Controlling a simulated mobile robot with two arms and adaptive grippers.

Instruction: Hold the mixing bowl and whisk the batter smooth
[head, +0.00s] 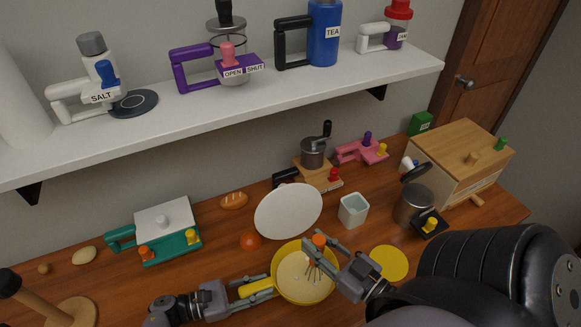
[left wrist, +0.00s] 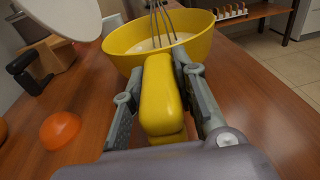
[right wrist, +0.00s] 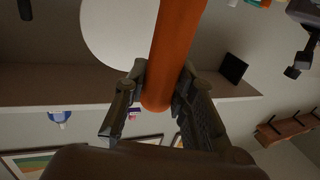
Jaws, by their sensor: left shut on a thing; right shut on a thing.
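The yellow mixing bowl (head: 322,291) stands on the wooden counter with pale batter (head: 292,274) inside. My left gripper (head: 240,289) is shut on the bowl's yellow handle (head: 258,287); the handle fills the space between its fingers in the left wrist view (left wrist: 162,100). My right gripper (head: 338,257) is shut on the orange handle of the whisk (head: 319,240), which also shows in the right wrist view (right wrist: 175,50). The whisk's wires (left wrist: 160,22) reach down into the bowl; where they meet the batter is partly hidden by the rim.
A white plate (head: 288,211), an orange-red dome (head: 251,240) and a pale cup (head: 353,210) stand behind the bowl. A yellow disc (head: 389,263) lies to its right, near my right arm. A metal canister (head: 412,205) and wooden box (head: 460,150) stand further right. A shelf (head: 220,112) overhangs the back.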

